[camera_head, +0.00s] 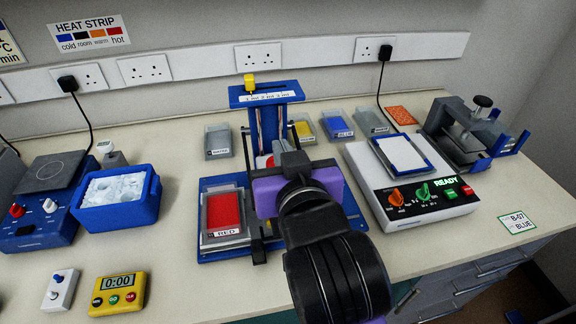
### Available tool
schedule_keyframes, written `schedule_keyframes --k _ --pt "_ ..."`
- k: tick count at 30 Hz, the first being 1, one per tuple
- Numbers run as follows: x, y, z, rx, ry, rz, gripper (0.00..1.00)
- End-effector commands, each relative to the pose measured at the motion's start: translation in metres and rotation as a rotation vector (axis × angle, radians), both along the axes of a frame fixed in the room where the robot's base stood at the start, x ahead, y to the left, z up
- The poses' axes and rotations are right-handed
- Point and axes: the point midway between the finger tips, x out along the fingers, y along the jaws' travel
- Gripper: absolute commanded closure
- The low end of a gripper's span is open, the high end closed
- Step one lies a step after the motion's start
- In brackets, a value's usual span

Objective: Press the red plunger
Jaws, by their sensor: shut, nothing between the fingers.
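A small red part (269,161), possibly the red plunger, shows low in the stand beside a white part. My gripper (292,160) is shut and empty, reaching into the front of the stand. Its purple and black body and my arm hide much of the stand's lower middle. I cannot tell whether the gripper touches the red part.
A red tray labelled RED (224,212) sits on the blue base, left of my gripper. Grey, yellow and blue trays stand behind. A white device (420,206) reading READY is at right. A blue ice box (117,211) and yellow timer (118,294) are at left.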

Motion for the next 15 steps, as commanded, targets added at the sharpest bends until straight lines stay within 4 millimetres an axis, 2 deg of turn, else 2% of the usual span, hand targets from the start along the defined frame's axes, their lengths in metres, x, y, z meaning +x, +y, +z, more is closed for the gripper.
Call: schedule_keyframes --k 3,6,9,15 --pt "0.022 0.006 -0.004 -0.002 0.002 -0.002 1.00" --pt "0.020 0.006 -0.024 -0.003 0.004 0.000 1.00" --pt "0.019 0.006 -0.034 -0.002 0.003 0.000 1.00" --pt "0.019 0.006 -0.045 0.000 0.000 0.001 1.00"
